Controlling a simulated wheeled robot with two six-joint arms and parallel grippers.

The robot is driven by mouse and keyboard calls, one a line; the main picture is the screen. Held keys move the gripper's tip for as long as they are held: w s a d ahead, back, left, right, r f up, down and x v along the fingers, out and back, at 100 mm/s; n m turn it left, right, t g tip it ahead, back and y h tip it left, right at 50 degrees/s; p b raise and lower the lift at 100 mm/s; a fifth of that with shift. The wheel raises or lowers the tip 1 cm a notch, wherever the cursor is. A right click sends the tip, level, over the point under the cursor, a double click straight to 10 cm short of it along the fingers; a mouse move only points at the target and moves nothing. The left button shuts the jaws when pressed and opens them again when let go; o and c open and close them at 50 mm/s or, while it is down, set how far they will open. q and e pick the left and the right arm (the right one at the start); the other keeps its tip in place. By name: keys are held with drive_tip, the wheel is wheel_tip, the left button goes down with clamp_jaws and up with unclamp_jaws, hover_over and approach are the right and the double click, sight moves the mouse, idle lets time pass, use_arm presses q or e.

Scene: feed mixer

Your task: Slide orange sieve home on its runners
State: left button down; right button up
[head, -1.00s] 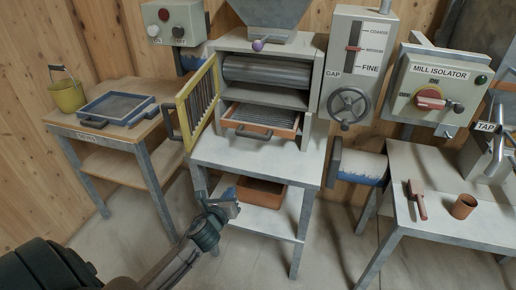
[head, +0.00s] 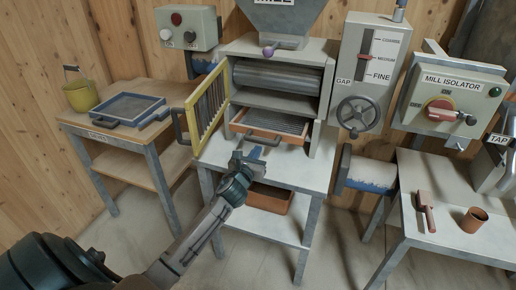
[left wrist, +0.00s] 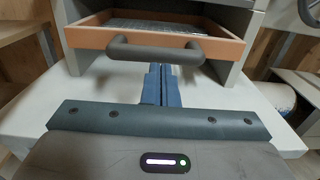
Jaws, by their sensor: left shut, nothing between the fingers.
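The orange sieve (head: 292,121) sits in the lower opening of the mill (head: 328,95), with its front part sticking out and its dark handle toward me. In the left wrist view the sieve's orange front (left wrist: 83,38) and dark bar handle (left wrist: 155,50) are just beyond my fingers. My left gripper (head: 257,153) is shut and empty, in front of and below the sieve handle. In the left wrist view its blue fingertips (left wrist: 160,76) point at the handle's underside. I cannot tell whether they touch it. The runners are hidden inside the mill. My right gripper is out of view.
A yellow barred guard (head: 208,104) stands swung open left of the mill opening. A blue-framed sieve (head: 128,108) lies on the left wooden table. An orange tray (head: 268,198) sits on the shelf below. The mill table's top (head: 312,172) is clear in front.

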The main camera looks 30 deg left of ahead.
use_arm(q)
drive_tip(key=shift+x, duration=0.95)
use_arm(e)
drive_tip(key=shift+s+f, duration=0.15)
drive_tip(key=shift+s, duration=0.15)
